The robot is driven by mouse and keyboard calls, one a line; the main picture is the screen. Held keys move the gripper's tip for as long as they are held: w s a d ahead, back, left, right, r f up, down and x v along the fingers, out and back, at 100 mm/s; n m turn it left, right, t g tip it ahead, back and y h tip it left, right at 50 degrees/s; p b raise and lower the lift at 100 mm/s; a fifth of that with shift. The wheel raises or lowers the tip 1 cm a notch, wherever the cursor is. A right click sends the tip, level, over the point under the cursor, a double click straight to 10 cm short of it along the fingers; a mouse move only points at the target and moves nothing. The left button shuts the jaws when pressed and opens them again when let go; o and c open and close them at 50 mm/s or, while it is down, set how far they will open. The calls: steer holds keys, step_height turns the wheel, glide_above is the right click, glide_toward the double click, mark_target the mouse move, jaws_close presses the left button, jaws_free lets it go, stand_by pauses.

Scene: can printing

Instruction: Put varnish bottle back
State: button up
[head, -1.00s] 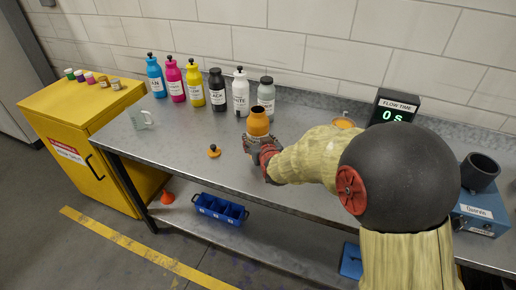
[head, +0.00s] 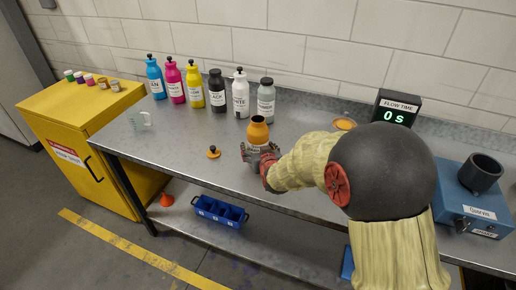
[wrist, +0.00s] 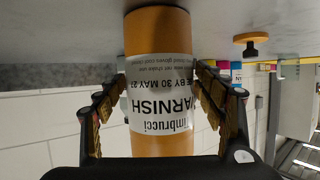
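The varnish bottle (head: 258,131) is orange with a white label and an uncapped dark mouth. It stands upright over the table near its front edge in the head view. In the wrist view the bottle (wrist: 160,85) fills the middle with its VARNISH label upside down. My gripper (head: 260,153) has one finger on each side of the bottle. The fingertips meet the bottle's edges in the wrist view, so my gripper (wrist: 160,85) looks shut on it. Whether the bottle's base touches the table is hard to tell. A small orange cap (head: 214,153) lies on the table to the left.
Several bottles stand along the back, including a grey-labelled one (head: 266,98) and a white one (head: 240,95). A clear beaker (head: 141,122) is at the left. The flow time display (head: 396,110) reads 0 s. A blue device (head: 470,205) stands at the right.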

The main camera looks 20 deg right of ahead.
steer(key=shift+o, duration=0.3)
steer(key=shift+r, duration=0.1)
steer(key=shift+s+r, duration=0.2)
steer(key=shift+s, duration=0.05)
steer(key=s+r+g+p, duration=0.1)
steer(key=s+r, duration=0.4)
steer(key=s, duration=0.8)
steer(key=s+r+g+p, duration=0.1)
steer(key=s+r+g, duration=0.3)
steer(key=s, duration=1)
steer(key=s+r+g+p, duration=0.1)
steer(key=s+r, duration=0.4)
steer(key=s, duration=0.8)
steer(key=shift+s+r+g, duration=0.15)
steer(key=shift+r+g, duration=0.25)
steer(key=shift+g, duration=0.5)
